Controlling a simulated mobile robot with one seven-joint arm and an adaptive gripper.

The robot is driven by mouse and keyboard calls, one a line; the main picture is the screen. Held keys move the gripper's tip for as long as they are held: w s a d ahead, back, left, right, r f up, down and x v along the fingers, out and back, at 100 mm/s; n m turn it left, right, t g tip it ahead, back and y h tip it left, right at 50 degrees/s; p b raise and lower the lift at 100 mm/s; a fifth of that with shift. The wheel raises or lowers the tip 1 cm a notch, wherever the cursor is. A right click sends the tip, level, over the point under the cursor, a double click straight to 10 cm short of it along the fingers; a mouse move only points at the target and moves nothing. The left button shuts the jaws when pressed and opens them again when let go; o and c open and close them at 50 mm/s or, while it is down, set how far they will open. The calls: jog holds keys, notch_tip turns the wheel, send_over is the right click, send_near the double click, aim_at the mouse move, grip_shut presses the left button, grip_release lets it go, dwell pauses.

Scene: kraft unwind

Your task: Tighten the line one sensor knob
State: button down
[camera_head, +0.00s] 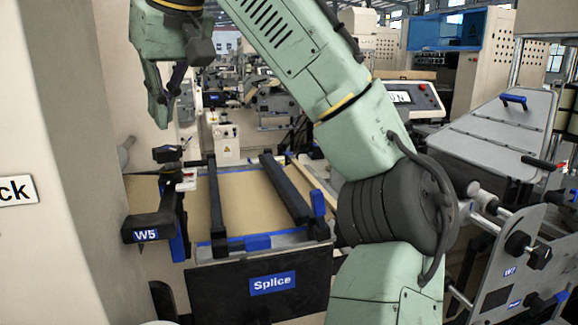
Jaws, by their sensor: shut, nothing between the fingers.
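My gripper (166,112) is at the upper left, pointing down, shut and empty. It hangs above and apart from a black sensor bracket labelled W5 (147,234) at the left end of the splice table. A small black head (167,154) tops a post above the bracket. I cannot tell which part is the line one sensor knob, as no "line one" label is readable.
The splice table (236,189) has brown web and black bars across it, with a "Splice" panel (271,284) in front. A beige cabinet (75,110) stands close on the left. A machine with black knobs (518,244) stands at right. My arm crosses the middle.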

aim_at(170, 146)
notch_tip(170, 146, down, 6)
jog(key=w+d+b, duration=0.2)
jog(key=shift+w+d, duration=0.15)
jog(key=shift+w, duration=0.05)
dwell(0.4)
jog(key=shift+w+a+p, duration=0.1)
jog(key=shift+a+p, duration=0.2)
jog(key=shift+a, duration=0.05)
dwell(0.9)
jog(key=shift+s+a+p, duration=0.3)
jog(key=shift+s+p, duration=0.1)
jog(key=shift+p, duration=0.35)
jog(key=shift+s+a+f, duration=0.1)
jog(key=shift+s+a, duration=0.4)
jog(key=shift+a, duration=0.05)
jog(key=shift+a, duration=0.15)
jog(key=shift+s, duration=0.2)
